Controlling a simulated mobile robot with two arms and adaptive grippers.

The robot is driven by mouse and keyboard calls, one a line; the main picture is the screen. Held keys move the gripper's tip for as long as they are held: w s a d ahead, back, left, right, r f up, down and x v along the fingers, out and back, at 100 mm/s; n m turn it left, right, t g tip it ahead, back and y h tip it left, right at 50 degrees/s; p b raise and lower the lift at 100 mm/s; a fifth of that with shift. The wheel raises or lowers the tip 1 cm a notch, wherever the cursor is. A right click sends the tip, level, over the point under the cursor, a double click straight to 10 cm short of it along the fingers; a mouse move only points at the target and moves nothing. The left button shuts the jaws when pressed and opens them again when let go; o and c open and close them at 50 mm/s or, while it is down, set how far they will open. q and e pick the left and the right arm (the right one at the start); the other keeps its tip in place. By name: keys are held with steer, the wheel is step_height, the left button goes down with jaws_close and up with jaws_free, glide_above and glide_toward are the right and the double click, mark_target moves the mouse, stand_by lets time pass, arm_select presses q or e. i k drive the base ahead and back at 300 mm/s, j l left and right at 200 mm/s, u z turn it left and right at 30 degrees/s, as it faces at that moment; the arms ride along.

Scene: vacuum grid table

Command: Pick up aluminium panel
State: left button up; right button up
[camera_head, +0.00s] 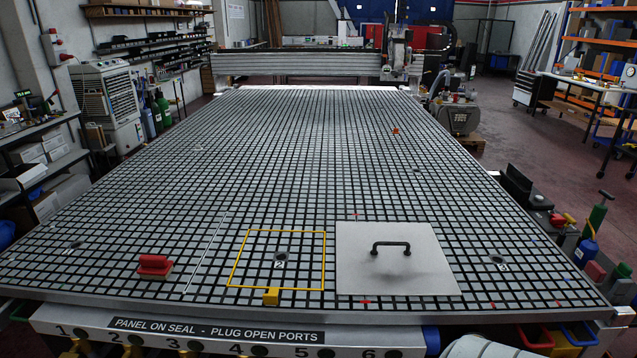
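The aluminium panel (383,272) is a flat, light grey square plate lying on the grid table (270,170), right of centre near the front edge. A black bar handle (391,246) stands up from its upper middle. Neither of my grippers is clearly visible. A pale rounded shape at the bottom edge, right of centre, is cut off, and I cannot tell what it is.
Left of the panel, a yellow square outline (232,262) surrounds a port (281,257), with a yellow block (271,296) at its front edge. A red block (154,266) sits farther left. A gantry (300,65) spans the far end. Most of the table is clear.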

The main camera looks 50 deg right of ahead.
mark_target(376, 259)
steer(key=z, duration=2.1)
steer(key=i+l+u, duration=0.15)
steer(key=l, duration=0.3)
steer(key=i+l+u, duration=0.2)
steer(key=l, duration=0.25)
steer(key=k, duration=0.1)
